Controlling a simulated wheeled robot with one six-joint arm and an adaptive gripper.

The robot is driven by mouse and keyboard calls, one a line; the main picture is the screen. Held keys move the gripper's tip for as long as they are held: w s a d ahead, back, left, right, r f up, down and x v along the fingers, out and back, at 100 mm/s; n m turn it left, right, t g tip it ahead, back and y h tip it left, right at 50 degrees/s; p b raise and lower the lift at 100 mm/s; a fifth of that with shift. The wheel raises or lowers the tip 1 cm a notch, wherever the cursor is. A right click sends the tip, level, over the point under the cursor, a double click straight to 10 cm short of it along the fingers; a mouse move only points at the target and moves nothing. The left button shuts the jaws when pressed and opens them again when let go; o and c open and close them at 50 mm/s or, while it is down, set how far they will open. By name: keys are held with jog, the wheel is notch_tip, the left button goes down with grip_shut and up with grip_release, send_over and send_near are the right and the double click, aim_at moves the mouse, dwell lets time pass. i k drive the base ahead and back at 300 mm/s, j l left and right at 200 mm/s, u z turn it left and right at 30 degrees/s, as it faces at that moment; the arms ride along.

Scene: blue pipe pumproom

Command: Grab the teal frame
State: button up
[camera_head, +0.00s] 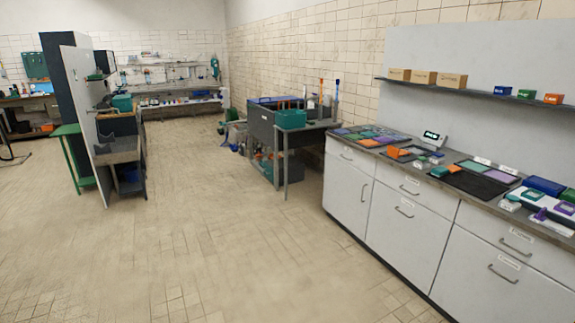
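Several teal things lie on the counter (455,206) at the right. A small teal piece (439,172) lies near the front edge, left of a black mat. A flat green-teal panel (473,166) lies behind the mat, beside a purple panel (500,176). Another small teal piece (533,195) lies farther right among blue, white and purple parts. They are too small for me to tell which one is the teal frame. My gripper is not in view.
White cabinets (400,219) with handles stand under the counter. A wall shelf (475,90) holds boxes and coloured bins. A grey workbench (285,135) with a teal box stands beyond the counter. A green stand (70,150) is at left. The tiled floor (215,230) between is clear.

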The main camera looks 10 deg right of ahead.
aim_at(534, 195)
jog(key=i+j+z, duration=0.1)
jog(key=i+z, duration=0.2)
jog(key=i, duration=0.2)
jog(key=i+j+z, duration=0.3)
jog(key=i, duration=0.2)
jog(key=i+j+z, duration=0.2)
jog(key=i+z, duration=0.15)
jog(key=i, duration=0.15)
